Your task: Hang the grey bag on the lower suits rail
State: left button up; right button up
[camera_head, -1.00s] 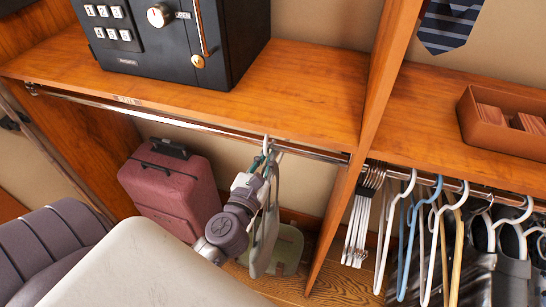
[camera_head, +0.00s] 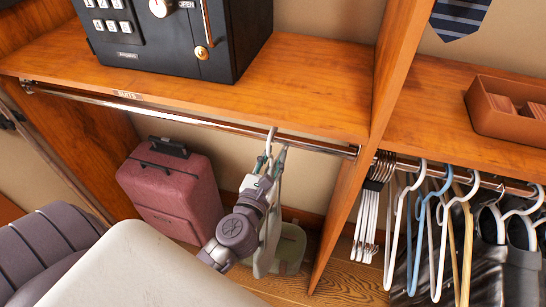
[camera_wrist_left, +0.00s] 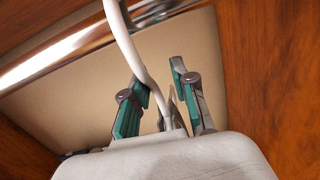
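The grey bag (camera_head: 268,235) hangs below the left bay's rail (camera_head: 200,122), under a shelf edge with a small label. Its white hanger hook (camera_head: 271,138) reaches up to the rail and appears to loop over it; the hook's tip is hidden. In the left wrist view the hook (camera_wrist_left: 124,40) passes in front of the rail (camera_wrist_left: 60,62), above the bag's top (camera_wrist_left: 190,157). My left gripper (camera_head: 271,158) is at the hanger neck. Its green-padded fingers (camera_wrist_left: 160,100) stand apart on either side of the neck, open. My right gripper is not in view.
A black safe (camera_head: 175,35) stands on the shelf (camera_head: 300,90) above. A pink suitcase (camera_head: 172,195) and a greenish bag (camera_head: 289,248) stand below. A wooden divider (camera_head: 350,190) is close on the right, with several hangers (camera_head: 440,230) beyond it.

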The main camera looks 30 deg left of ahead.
pick_arm(q)
jog(key=shift+o, duration=0.2)
jog(key=shift+f, duration=0.15)
jog(key=v, duration=1.2)
